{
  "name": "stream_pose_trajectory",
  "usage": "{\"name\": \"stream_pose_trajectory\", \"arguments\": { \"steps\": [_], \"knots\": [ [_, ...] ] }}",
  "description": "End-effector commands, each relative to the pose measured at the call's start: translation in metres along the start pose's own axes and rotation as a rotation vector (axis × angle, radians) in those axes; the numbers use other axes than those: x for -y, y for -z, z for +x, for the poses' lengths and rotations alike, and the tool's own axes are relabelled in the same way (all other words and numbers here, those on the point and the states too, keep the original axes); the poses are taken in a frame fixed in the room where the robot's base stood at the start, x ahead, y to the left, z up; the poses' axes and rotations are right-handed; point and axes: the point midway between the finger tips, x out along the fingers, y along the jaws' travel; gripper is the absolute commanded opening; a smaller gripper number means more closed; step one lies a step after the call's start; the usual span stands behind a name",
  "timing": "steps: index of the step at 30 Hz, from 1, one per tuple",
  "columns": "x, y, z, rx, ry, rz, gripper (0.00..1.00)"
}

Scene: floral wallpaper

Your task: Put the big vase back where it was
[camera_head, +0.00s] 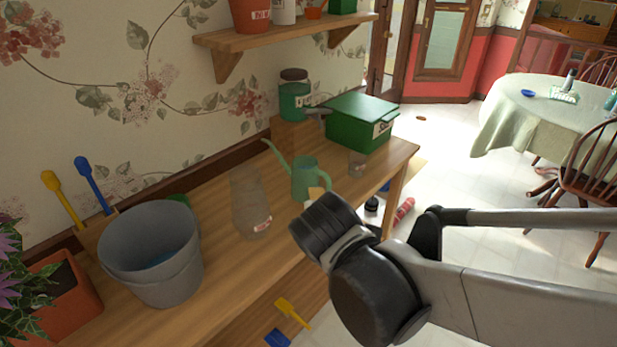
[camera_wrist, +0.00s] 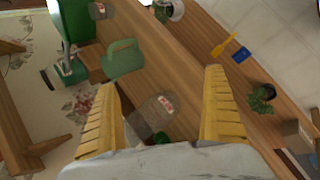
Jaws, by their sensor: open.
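The big vase is a clear glass vase (camera_head: 249,205) with a small red-and-white label near its base. It stands upright on the wooden bench, between the grey bucket and the green watering can. In the wrist view the vase (camera_wrist: 152,118) shows between the two yellow fingers of my gripper (camera_wrist: 160,82), which are wide apart and hold nothing. I cannot tell how far the fingers are from the glass. In the head view my dark wrist is right of the vase, over the bench's front edge; the fingers are not clearly seen there.
The wooden bench (camera_head: 225,262) also holds a grey bucket (camera_head: 150,262), a green watering can (camera_head: 306,180), a small glass (camera_head: 357,164), a green box (camera_head: 358,126) and a potted plant (camera_head: 66,290). A wall shelf (camera_head: 285,33) hangs above. Some bare wood lies between bucket and vase.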

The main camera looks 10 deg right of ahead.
Motion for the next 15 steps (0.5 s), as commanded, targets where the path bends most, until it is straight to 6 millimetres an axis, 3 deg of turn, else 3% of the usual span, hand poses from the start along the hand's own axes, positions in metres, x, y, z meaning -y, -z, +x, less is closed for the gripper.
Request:
{"name": "stream_pose_trajectory", "arguments": {
  "steps": [1,3,7,10,15],
  "knots": [
    [0.009,-0.022,-0.012,-0.001,0.038,0.226,1.00],
    [0.021,-0.042,-0.029,-0.007,0.089,0.554,1.00],
    [0.041,-0.062,-0.054,-0.008,0.162,1.045,1.00],
    [0.050,-0.068,-0.067,-0.007,0.197,1.288,1.00],
    [0.055,-0.070,-0.074,-0.005,0.221,1.445,1.00]
  ]
}}
